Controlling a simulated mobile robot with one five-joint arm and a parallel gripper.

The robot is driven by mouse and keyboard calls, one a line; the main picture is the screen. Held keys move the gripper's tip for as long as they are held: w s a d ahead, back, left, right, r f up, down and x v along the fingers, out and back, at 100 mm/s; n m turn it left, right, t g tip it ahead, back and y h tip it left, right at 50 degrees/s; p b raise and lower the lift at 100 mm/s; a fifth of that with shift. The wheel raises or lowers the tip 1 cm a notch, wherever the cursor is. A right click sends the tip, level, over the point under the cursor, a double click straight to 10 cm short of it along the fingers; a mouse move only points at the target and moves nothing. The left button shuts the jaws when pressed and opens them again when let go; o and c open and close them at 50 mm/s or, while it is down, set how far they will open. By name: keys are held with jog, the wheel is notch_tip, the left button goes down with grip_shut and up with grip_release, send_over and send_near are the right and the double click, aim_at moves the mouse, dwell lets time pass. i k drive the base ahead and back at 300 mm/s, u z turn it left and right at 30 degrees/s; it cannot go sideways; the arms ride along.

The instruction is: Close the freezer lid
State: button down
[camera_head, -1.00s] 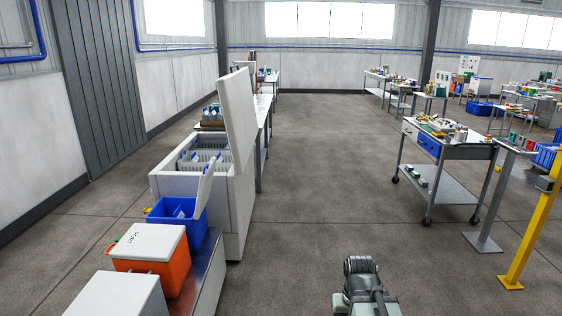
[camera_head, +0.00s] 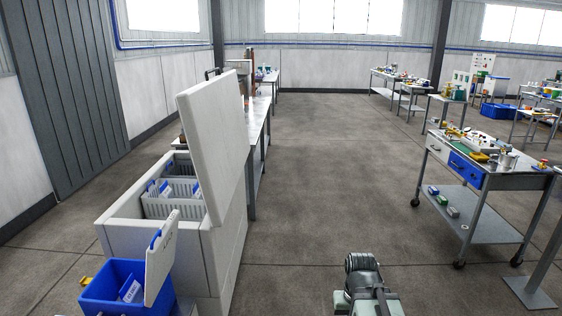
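The white chest freezer (camera_head: 215,262) stands at the left. Its lid (camera_head: 215,135) is raised, standing nearly upright along the freezer's right side and leaning slightly. Inside the freezer are light grey baskets (camera_head: 172,208) with blue and white items. Part of my arm shows at the bottom of the view, right of centre, well to the right of the freezer and apart from it. My gripper's fingers cannot be made out.
A blue bin (camera_head: 125,290) with a raised white lid (camera_head: 161,258) stands in front of the freezer. A long bench (camera_head: 262,115) runs behind it. A wheeled cart (camera_head: 485,180) stands at right. The floor (camera_head: 330,170) between is clear.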

aim_at(212, 114)
jog(key=i, duration=2.1)
jog(key=u, duration=1.95)
